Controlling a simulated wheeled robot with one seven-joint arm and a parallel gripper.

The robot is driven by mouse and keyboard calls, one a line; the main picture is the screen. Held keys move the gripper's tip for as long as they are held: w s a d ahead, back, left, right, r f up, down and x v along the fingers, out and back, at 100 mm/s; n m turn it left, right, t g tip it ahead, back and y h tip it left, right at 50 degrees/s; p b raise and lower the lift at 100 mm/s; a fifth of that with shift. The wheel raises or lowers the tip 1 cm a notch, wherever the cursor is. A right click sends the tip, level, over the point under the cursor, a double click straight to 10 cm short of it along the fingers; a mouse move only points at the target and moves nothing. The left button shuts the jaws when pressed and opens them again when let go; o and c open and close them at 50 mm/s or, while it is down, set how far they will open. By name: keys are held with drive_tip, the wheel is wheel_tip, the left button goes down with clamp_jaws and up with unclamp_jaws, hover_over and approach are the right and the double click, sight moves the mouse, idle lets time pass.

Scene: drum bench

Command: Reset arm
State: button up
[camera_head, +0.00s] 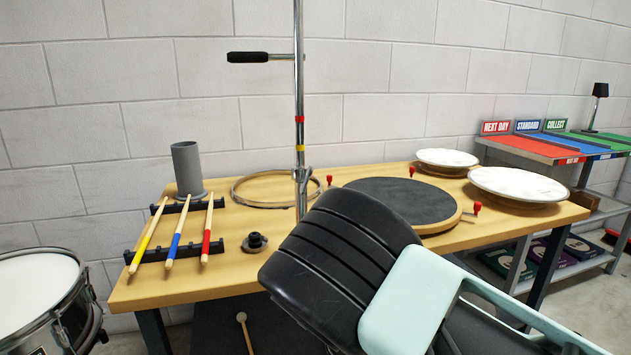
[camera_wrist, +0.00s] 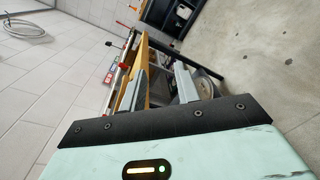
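In the wrist view my gripper (camera_wrist: 160,72) has its two grey fingers spread apart with nothing between them. It is tilted, and the wooden bench edge shows past and between the fingers; I cannot tell how far off it is. In the head view my black and mint arm covers the lower middle and right of the picture, and the fingers cannot be made out there. The arm hides part of the wooden bench (camera_head: 200,284) and its front edge.
On the bench are three drumsticks (camera_head: 207,230) on black racks, a grey cylinder (camera_head: 187,168), a hoop (camera_head: 250,203), a metal post (camera_head: 299,90), a dark round pad (camera_head: 400,200) and white discs (camera_head: 518,183). A drum (camera_head: 40,290) stands left, a shelf unit (camera_head: 540,152) right.

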drive_tip(key=s+f+m+g+y, duration=0.1)
drive_tip(key=s+m+g+y, duration=0.1)
drive_tip(key=s+g+y, duration=0.65)
drive_tip(key=s+a+r+t+y, duration=0.1)
drive_tip(key=s+a+r+y, duration=0.15)
drive_tip(key=s, duration=0.55)
drive_tip(key=s+a+r+m+t+y, duration=0.1)
drive_tip(key=s+r+t+y, duration=0.2)
drive_tip(key=s, duration=0.4)
drive_tip(key=s+a+r+y, duration=0.25)
drive_tip(key=s+r, duration=0.25)
drive_tip(key=s, duration=0.3)
wheel_tip(320, 180, up, 12)
drive_tip(key=p, duration=1.2)
drive_tip(key=shift+d+y, duration=0.25)
drive_tip(key=shift+y, duration=0.1)
